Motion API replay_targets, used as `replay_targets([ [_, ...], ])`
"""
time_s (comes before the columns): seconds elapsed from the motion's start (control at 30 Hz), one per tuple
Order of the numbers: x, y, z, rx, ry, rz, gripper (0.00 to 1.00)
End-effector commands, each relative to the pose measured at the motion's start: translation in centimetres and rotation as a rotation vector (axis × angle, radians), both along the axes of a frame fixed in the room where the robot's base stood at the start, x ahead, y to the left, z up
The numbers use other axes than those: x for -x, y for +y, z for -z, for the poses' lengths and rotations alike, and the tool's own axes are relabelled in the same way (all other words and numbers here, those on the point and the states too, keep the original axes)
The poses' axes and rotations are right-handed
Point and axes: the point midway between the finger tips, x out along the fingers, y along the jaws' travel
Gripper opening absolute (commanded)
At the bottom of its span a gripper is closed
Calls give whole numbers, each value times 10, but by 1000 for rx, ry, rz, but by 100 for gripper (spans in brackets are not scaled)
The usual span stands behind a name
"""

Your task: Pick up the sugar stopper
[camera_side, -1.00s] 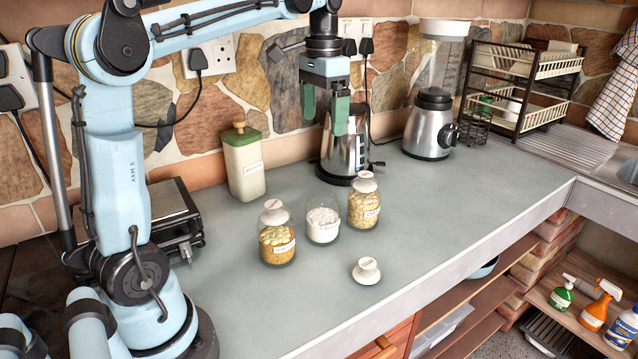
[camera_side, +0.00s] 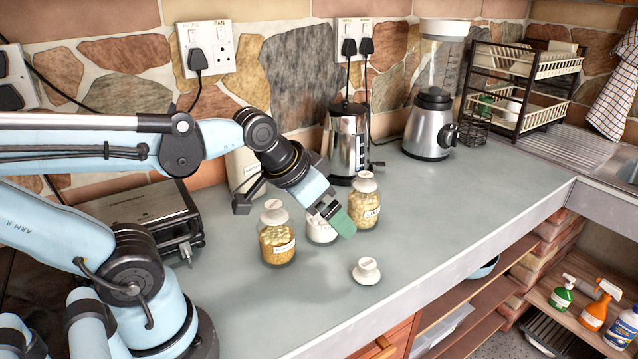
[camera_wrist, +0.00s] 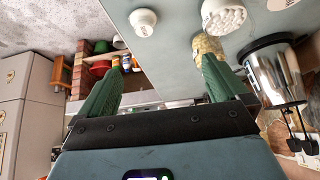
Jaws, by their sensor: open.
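The loose white stopper (camera_side: 367,271) lies on the counter in front of the jars. It shows near the top of the wrist view (camera_wrist: 143,22), left of centre and beyond the fingertips. My gripper (camera_side: 340,222) is tilted down to the right, above and behind the stopper, apart from it. In the wrist view its green fingers (camera_wrist: 160,60) are wide apart with nothing between them. The open jar with white contents (camera_side: 320,232) is partly hidden behind my gripper. I cannot read the stopper's lettering.
A stoppered jar of yellow contents (camera_side: 277,238) stands left of my gripper, and another (camera_side: 364,207) close by on its right. A kettle (camera_side: 348,145) and a blender (camera_side: 431,125) stand at the back. The counter (camera_side: 460,205) is clear to the right; its front edge is near the stopper.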

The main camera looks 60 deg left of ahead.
Motion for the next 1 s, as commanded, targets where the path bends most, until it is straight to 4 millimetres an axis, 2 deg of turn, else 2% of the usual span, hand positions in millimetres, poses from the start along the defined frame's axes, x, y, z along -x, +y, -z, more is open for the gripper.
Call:
replay_targets([
  [0.17, 7, -6, 11, 11, -37, 4, 97],
  [0.67, 4, -6, 10, 2, -22, 19, 97],
  [0.83, -8, -9, 4, -54, 72, 120, 97],
  [1.0, -29, -13, 1, -127, 214, 287, 97],
])
